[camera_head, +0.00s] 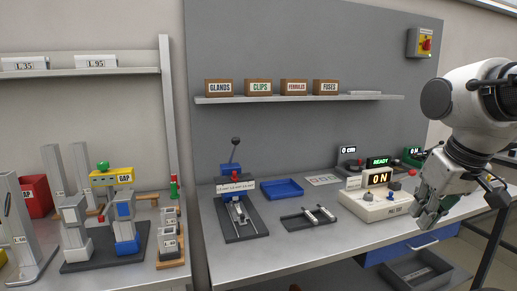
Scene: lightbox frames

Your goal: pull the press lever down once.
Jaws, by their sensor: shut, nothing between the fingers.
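The press (239,213) stands toward the left end of the right-hand bench on a dark base. Its lever (234,153) rises from a blue top, tilted slightly right, and ends in a dark knob. A white label is on the front of the press and metal parts lie on its base below. My gripper (424,222) is at the right side of the view, well to the right of the press and near the right edge of the white console. It is shut and holds nothing. It points downward and is apart from the lever.
A white console (384,205) with a lit "ON" display sits between the press and my gripper. A blue tray (283,189) and a dark tray with metal parts (309,218) lie beside the press. A shelf (300,98) with labelled boxes hangs above. A gauge fixture (104,226) stands at left.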

